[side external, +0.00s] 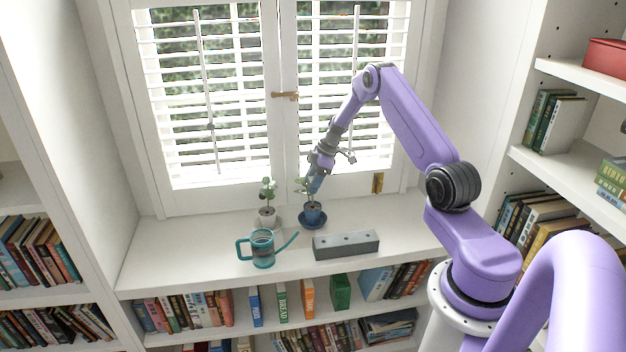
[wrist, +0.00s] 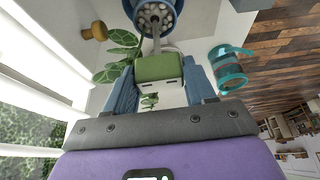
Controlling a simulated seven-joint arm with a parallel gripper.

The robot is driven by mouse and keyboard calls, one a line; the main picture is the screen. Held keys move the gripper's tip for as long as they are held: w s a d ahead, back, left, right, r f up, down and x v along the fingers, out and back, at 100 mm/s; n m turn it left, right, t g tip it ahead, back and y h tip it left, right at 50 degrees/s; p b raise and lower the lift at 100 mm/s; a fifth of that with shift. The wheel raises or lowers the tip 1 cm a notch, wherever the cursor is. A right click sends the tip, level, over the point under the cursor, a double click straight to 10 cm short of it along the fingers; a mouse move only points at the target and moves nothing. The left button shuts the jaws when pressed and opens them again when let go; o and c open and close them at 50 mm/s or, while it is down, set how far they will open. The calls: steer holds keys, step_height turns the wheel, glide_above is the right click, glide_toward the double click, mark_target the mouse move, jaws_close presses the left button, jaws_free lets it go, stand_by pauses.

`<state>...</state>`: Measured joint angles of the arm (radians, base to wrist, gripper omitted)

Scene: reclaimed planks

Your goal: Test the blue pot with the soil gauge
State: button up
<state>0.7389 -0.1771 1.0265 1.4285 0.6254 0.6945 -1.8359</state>
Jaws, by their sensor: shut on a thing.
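The blue pot (side external: 313,216) stands upright on a blue saucer on the window ledge and holds a leafy plant. In the wrist view the pot (wrist: 178,12) is at the top, with pale pebbles inside. My gripper (side external: 312,190) is directly above it, pointing down. In the wrist view its blue fingers are shut on the green soil gauge (wrist: 158,68). The gauge's thin grey probe runs into the pot's opening and meets the pebbles; I cannot tell how deep it goes. The side view does not show the gauge clearly.
A white pot (side external: 267,216) with a plant stands left of the blue pot. A teal watering can (side external: 262,250) stands in front, spout toward the blue pot. A grey block with holes (side external: 346,244) lies front right. The shuttered window (side external: 232,140) is close behind.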

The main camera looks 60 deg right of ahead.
steer(key=shift+f, duration=1.95)
steer(key=o, duration=1.2)
steer(key=v, duration=1.7)
steer(key=shift+r, duration=0.2)
steer(key=shift+d+r, duration=0.1)
step_height(320, 180, up, 9)
stand_by(0.4)
stand_by(0.4)
